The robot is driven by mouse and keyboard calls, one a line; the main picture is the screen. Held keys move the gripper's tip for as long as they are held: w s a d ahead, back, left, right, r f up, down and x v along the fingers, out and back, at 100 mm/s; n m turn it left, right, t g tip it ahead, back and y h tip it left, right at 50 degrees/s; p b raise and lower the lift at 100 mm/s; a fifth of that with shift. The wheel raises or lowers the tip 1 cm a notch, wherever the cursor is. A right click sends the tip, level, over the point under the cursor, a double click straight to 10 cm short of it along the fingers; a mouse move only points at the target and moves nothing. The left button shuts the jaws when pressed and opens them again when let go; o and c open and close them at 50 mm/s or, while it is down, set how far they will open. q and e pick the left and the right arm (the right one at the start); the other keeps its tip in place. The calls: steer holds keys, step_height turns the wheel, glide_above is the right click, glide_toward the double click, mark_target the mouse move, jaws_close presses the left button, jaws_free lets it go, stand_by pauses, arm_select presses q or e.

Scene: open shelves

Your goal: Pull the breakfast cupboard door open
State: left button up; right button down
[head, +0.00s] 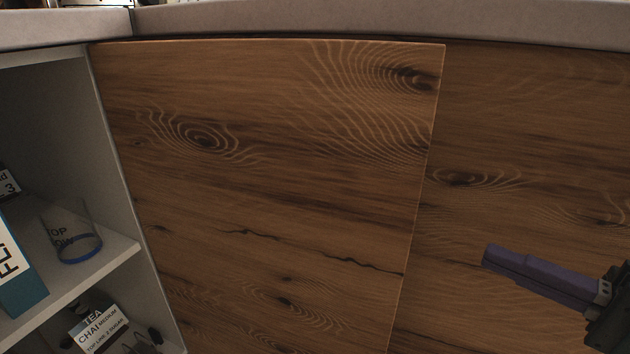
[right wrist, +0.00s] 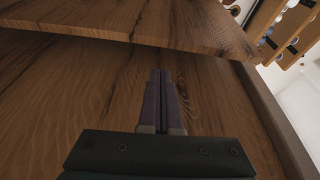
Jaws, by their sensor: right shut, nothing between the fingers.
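The wooden cupboard door (head: 270,190) fills the middle of the head view. Its right edge overlaps the neighbouring wooden panel (head: 530,130) and seems to stand a little proud of it. In the right wrist view, a wooden board with a visible edge (right wrist: 140,20) juts out past the panel surface (right wrist: 60,90). My right gripper (head: 490,256) has purple fingers and is at the lower right, in front of the neighbouring panel and right of the door edge. Its fingers are together (right wrist: 160,78), with nothing between them. My left gripper is not in view. I see no handle.
A grey countertop (head: 350,22) runs above the door. An open white shelf (head: 115,255) at the left holds a clear cup (head: 72,235), a teal box (head: 22,295) and a tea package (head: 100,330). A rack with bottles (right wrist: 285,30) shows at the upper right of the wrist view.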

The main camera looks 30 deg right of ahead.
steer(key=shift+m, duration=0.4)
steer(key=b+x, duration=0.1)
steer(key=x, duration=0.3)
steer(key=b+x, duration=0.2)
steer(key=x, duration=0.3)
steer(key=shift+w+a+f, duration=0.1)
steer(key=shift+w+a, duration=0.1)
steer(key=shift+a, duration=0.15)
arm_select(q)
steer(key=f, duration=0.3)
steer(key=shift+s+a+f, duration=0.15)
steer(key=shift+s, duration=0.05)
